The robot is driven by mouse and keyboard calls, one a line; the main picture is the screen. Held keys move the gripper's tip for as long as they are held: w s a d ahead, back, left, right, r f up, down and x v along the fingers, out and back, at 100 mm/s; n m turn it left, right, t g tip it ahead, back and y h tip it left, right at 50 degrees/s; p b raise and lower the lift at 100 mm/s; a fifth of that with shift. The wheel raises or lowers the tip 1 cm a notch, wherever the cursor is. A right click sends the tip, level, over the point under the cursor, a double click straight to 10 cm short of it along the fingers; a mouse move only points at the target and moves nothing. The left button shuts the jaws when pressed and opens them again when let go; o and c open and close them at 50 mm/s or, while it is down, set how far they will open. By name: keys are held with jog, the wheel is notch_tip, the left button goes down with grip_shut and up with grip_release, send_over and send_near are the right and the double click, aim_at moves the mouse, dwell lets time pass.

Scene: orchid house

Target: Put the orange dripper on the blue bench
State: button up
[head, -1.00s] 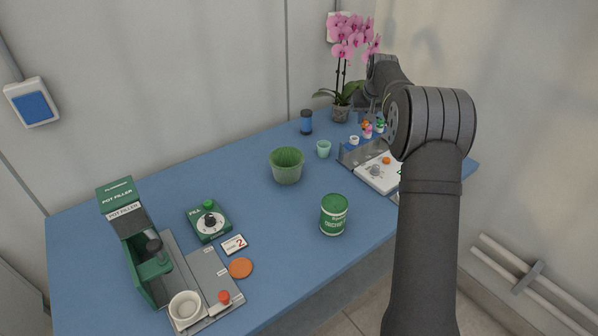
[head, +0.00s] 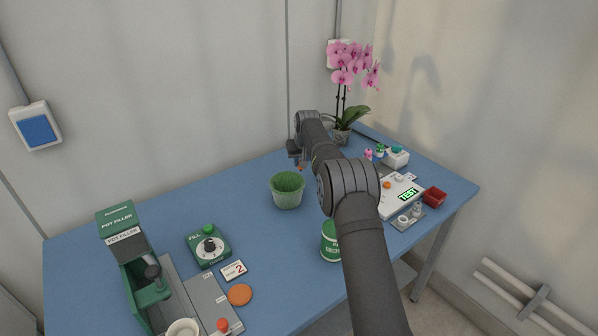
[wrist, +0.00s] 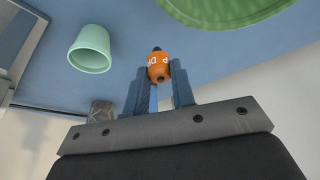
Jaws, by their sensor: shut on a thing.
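The orange dripper (wrist: 159,68), with white letters and a dark tip, is between the fingertips of my gripper (wrist: 160,85) in the wrist view. My gripper is shut on it. In the head view my gripper (head: 299,160) hangs over the back middle of the blue bench (head: 240,180), behind and slightly right of the ribbed green pot. Only a small orange bit of the dripper (head: 302,168) shows there. The dripper appears held above the bench top, apart from it.
The ribbed green pot (head: 287,191) stands close by; its rim also shows in the wrist view (wrist: 225,10). A mint cup (wrist: 90,50) is near, left in the wrist view. The orchid (head: 350,70) stands behind right. Bench left of the pot is clear.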

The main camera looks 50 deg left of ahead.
jog(key=shift+s+a+f, duration=0.2)
jog(key=shift+a+f, duration=0.05)
jog(key=shift+f, duration=1.95)
jog(key=shift+f, duration=0.2)
jog(key=o, duration=1)
jog(key=shift+c, duration=0.2)
jog(key=shift+r, duration=0.15)
